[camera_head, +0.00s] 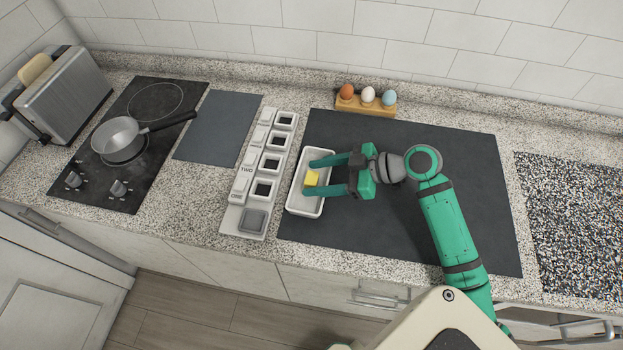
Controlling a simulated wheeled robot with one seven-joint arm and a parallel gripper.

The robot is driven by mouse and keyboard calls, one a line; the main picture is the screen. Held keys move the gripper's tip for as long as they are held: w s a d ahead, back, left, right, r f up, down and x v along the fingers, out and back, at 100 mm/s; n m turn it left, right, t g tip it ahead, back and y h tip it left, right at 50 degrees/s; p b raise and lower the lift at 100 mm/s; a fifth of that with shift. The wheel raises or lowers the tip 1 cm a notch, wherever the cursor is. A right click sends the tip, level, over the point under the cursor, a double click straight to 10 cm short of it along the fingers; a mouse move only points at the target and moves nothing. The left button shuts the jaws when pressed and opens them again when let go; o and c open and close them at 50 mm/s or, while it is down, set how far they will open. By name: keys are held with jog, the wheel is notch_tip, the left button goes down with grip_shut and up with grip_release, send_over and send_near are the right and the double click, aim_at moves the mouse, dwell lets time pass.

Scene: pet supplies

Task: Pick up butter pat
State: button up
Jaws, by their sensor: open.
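The butter pat (312,178) is a small yellow block in a white rectangular dish (304,208) on the dark mat. My green gripper (309,176) reaches in from the right over the dish. Its two fingers are open, one on the far side and one on the near side of the butter pat. I cannot tell whether either finger touches the butter or how high they are above the dish floor.
A white panel with square openings (262,178) stands just left of the dish. A wooden holder (364,107) with three eggs is at the back. A pan (118,137) sits on the stove, with a toaster (65,95) at far left. The dark mat (470,170) is mostly clear.

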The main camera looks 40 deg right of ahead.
jog(key=c, duration=1.1)
jog(key=shift+r, duration=0.15)
